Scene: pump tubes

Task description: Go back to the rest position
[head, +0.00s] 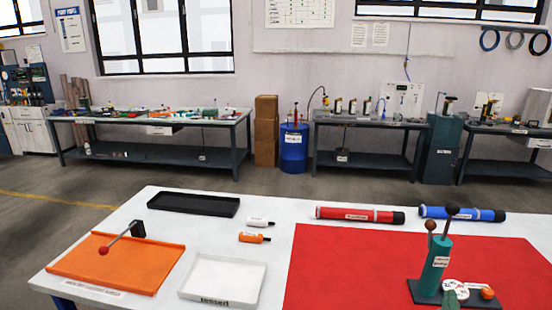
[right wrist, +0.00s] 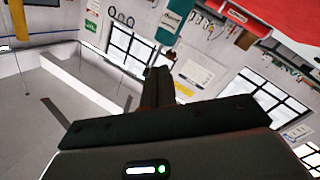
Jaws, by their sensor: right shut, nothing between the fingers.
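My right gripper (right wrist: 158,78) shows in the right wrist view, its dark fingers together with nothing between them. It points out into the room in a tilted picture. In the head view I cannot make it out clearly. My left gripper is not in view. A teal pump stand (head: 436,262) with dark ball-ended levers stands upright on the red mat (head: 340,265) at the right. A red tube (head: 345,214) and a blue tube (head: 460,213) lie along the table's far edge.
The white table (head: 285,220) also holds a black tray (head: 193,204), an orange tray (head: 80,262) with a red-knobbed lever, a white tray (head: 223,276), a white bottle (head: 258,222) and an orange bottle (head: 252,238). The left part of the red mat is clear. Workbenches stand along the wall.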

